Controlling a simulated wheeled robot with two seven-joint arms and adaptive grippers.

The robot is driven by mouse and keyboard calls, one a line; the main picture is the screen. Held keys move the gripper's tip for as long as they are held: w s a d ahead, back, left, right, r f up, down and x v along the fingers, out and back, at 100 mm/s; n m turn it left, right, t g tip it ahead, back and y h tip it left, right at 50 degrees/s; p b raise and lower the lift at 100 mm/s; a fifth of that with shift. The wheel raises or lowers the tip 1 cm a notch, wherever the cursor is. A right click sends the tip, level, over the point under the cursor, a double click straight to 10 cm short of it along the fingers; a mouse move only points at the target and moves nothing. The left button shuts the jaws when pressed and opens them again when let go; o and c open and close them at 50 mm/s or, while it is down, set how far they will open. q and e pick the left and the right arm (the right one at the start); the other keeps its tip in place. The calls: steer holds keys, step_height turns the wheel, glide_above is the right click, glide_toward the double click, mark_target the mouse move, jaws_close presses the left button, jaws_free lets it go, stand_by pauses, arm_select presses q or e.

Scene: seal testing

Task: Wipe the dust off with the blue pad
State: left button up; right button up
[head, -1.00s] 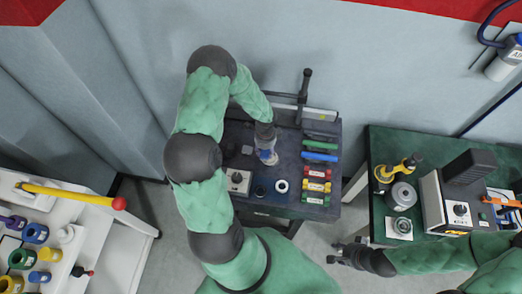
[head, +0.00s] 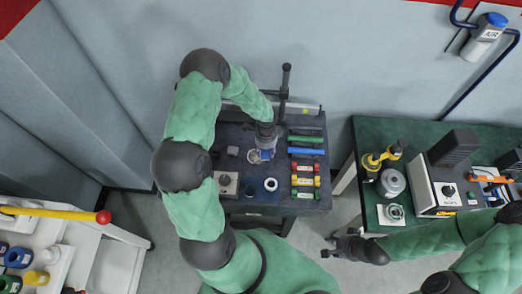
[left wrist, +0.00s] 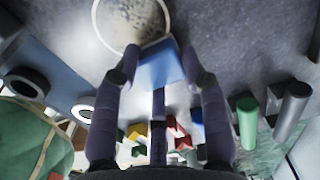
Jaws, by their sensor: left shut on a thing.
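My left gripper (head: 267,150) is low over the dark table and shut on the blue pad (head: 266,155). The pad also shows between its fingertips in the left wrist view (left wrist: 158,68). A round, pale-rimmed disc with a speckled, dusty-looking face (left wrist: 134,22) lies beside the pad. In the head view, the disc (head: 253,156) is just left of the pad and partly hidden. I cannot tell whether the pad touches it. My right gripper (head: 329,246) is open and empty, away from the table over the floor.
The dark table (head: 295,206) holds green and blue bars (head: 306,151), red and yellow labelled blocks (head: 305,181), a white ring (head: 270,184) and a knobbed box (head: 227,183). A dark post (head: 285,85) stands at the back. A green bench (head: 372,134) with instruments is at right.

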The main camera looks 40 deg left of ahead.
mark_target(246, 154)
arm_select(q)
steer(key=shift+f, duration=0.2)
steer(key=shift+s+a, duration=0.15)
steer(key=shift+s+a+f, duration=0.1)
steer(key=shift+s+a, duration=0.5)
steer(key=shift+a, duration=0.15)
steer(key=shift+s+a+f, duration=0.1)
steer(key=shift+s+a, duration=0.45)
steer(key=shift+a, duration=0.2)
steer(key=shift+c, duration=0.4)
steer(key=shift+s+a+r+p, duration=0.1)
steer(key=shift+s+a, duration=0.25)
steer(key=shift+a, duration=0.25)
steer(key=shift+s+a+p, duration=0.15)
steer(key=shift+s+a, duration=0.15)
steer(key=shift+a, duration=0.35)
steer(key=shift+s+a+r+p, duration=0.1)
steer(key=shift+s+a, duration=0.25)
steer(key=shift+a, duration=0.25)
steer(key=shift+w+r+p, duration=0.15)
steer(key=shift+r+p, duration=0.35)
steer(key=shift+r, duration=0.1)
steer(key=shift+r+p, duration=1.8)
steer(key=shift+r, duration=0.65)
